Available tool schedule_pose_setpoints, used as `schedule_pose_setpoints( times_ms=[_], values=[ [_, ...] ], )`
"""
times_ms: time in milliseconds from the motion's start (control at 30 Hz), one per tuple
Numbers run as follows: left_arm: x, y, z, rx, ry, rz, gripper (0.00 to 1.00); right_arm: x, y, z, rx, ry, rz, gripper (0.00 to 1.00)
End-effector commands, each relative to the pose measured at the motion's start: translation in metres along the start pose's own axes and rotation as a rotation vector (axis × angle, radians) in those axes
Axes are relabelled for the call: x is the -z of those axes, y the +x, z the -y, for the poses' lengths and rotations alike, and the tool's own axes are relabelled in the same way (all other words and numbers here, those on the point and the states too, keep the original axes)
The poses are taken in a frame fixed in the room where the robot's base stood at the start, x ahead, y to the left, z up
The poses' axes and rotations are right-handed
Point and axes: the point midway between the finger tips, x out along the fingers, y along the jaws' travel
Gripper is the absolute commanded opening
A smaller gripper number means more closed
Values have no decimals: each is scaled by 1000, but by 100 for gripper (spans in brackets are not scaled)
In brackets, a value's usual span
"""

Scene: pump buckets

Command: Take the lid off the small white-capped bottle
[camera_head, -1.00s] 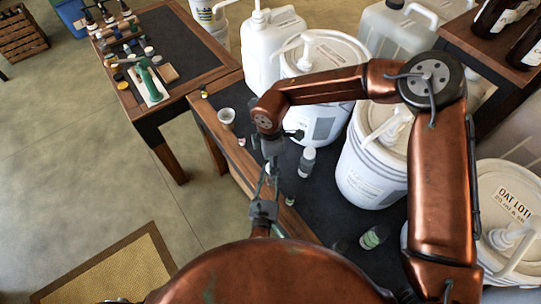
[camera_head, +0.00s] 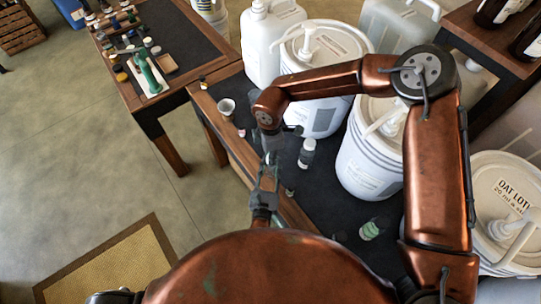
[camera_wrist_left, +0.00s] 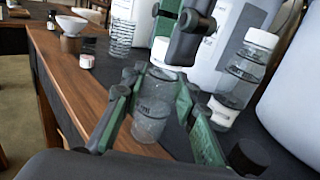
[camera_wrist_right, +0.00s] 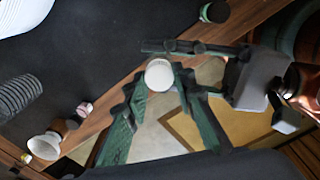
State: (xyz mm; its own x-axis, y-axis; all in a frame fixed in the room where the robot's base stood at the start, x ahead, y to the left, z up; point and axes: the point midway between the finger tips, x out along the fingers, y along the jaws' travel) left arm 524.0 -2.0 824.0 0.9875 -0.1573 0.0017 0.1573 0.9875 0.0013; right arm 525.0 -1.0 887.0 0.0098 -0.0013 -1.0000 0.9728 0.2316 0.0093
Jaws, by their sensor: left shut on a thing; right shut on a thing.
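My left gripper (camera_head: 268,184) is shut on a small clear bottle (camera_wrist_left: 152,120), held upright between its green fingers above the wooden table edge. My right gripper (camera_head: 271,153) reaches down from above and is shut on the white cap (camera_wrist_right: 159,75). The cap also shows in the left wrist view (camera_wrist_left: 159,50), directly above the clear bottle's top and partly hidden by my right fingers. I cannot tell whether a gap separates cap and bottle. In the right wrist view, my left gripper (camera_wrist_right: 190,47) comes in from the right, close to the cap.
Another white-capped bottle (camera_head: 307,152) stands on the dark tabletop, right of my grippers. Large white pump buckets (camera_head: 370,160) crowd the right side. The floor at the left is open.

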Motion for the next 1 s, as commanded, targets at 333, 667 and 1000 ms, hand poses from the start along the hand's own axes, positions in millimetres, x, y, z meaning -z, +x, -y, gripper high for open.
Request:
schedule_pose_setpoints(
  times_ms=[333,667,1000],
  values=[
    [8,0,-3,-3,-2,-13,0,1,3,8,19,-58,1,0],
    [7,0,-4,-5,-2,-12,0,0,3,10,19,-662,-8,0],
    [7,1,-5,-8,-2,-11,0,-2,2,9,18,-899,-5,0]
  ],
)
